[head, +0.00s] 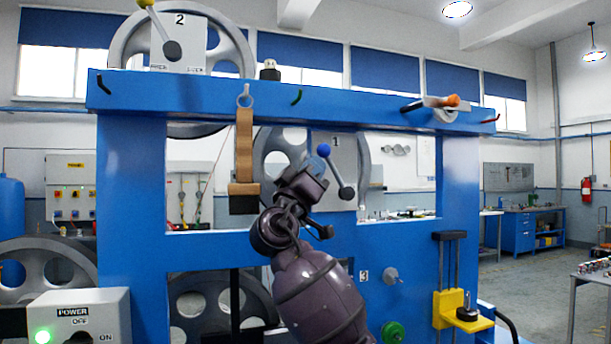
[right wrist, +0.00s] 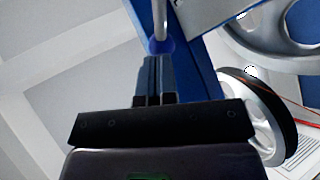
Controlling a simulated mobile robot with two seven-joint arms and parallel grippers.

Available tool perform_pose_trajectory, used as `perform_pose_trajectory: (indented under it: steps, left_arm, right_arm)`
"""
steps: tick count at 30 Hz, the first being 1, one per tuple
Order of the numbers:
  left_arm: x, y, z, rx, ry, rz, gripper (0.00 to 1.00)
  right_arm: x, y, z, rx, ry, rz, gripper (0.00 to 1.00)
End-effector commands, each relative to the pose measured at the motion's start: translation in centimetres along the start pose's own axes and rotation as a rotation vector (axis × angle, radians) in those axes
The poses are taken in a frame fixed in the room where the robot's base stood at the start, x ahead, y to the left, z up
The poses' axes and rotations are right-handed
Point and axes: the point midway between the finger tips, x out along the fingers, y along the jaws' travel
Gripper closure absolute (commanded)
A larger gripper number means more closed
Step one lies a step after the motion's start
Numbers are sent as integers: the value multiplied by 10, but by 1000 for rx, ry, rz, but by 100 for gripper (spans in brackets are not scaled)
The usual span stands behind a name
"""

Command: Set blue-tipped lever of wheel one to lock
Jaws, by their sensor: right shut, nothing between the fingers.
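Wheel one (head: 272,155) stands behind the blue frame, with a grey plate marked 1 (head: 345,150) in front of it. Its lever has a blue ball tip (head: 323,150) and a thin rod running down to the right to a dark round pivot (head: 347,193). The lever leans up and to the left. My right gripper (head: 317,166) is shut and empty, just below the blue tip. In the right wrist view the shut fingers (right wrist: 152,62) end at the blue ball (right wrist: 161,46); I cannot tell whether they touch. My left gripper is not in view.
The blue frame's top beam (head: 220,100) runs above my right arm. Wheel two's yellow-tipped lever (head: 158,25) is above left. A power box (head: 75,318) stands at lower left, a yellow bracket (head: 460,312) at lower right.

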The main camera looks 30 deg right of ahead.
Motion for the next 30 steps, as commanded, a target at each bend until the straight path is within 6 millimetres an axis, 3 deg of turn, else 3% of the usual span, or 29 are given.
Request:
perform_pose_trajectory:
  steps: [4, 14, 30]
  left_arm:
    - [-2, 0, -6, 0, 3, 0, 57]
    - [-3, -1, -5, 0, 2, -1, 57]
    - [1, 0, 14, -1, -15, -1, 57]
  right_arm:
    - [12, 0, -1, -1, 0, 0, 100]
    - [14, -1, 0, 0, 0, -1, 100]
    - [25, 4, 1, 65, -127, -3, 100]
